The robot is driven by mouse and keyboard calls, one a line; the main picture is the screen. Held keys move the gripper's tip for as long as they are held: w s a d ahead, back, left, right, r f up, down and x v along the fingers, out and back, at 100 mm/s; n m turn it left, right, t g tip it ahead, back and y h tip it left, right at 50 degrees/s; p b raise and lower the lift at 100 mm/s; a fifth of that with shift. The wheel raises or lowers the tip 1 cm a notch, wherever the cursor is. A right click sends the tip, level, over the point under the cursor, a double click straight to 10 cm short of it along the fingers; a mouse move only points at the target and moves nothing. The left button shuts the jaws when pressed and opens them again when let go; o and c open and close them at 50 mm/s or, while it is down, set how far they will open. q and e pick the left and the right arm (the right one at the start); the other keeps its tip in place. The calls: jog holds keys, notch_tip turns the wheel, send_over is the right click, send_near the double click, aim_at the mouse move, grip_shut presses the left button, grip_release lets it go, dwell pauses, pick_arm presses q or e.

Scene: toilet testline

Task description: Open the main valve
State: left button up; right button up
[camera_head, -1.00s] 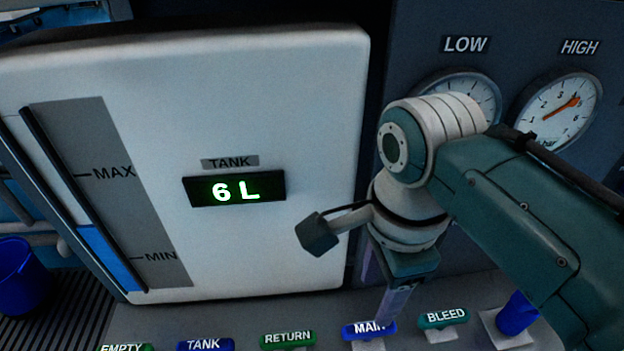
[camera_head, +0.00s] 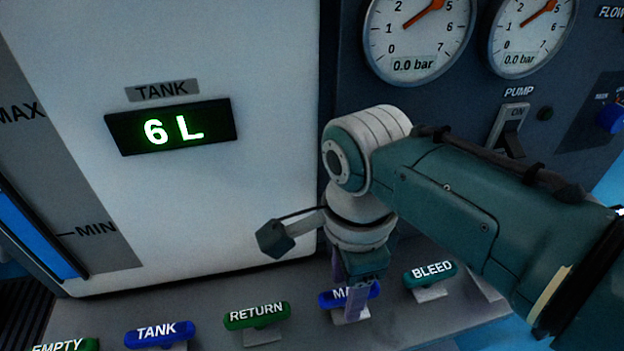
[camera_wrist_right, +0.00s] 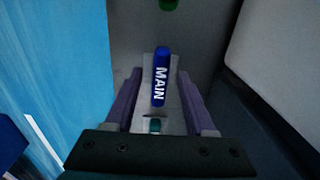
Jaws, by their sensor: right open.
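The main valve's blue handle (camera_head: 366,293), labelled MAIN, sits on the ledge in the head view, partly hidden by my right gripper (camera_head: 356,308). In the right wrist view the blue MAIN handle (camera_wrist_right: 160,78) stands lengthwise between and ahead of the two purple fingers of my right gripper (camera_wrist_right: 158,112). The fingers are apart, one on each side of the handle's line, with gaps to it. The gripper points down at the valve. My left gripper is not in view.
The blue TANK handle (camera_head: 160,334) and green RETURN handle (camera_head: 257,314) lie left of the main valve. The teal BLEED handle (camera_head: 431,273) is close on its right. The white tank panel (camera_head: 230,210) reading 6 L rises behind. A pump switch (camera_head: 509,130) and gauges are above.

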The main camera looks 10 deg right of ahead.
grip_shut()
dwell(0.3)
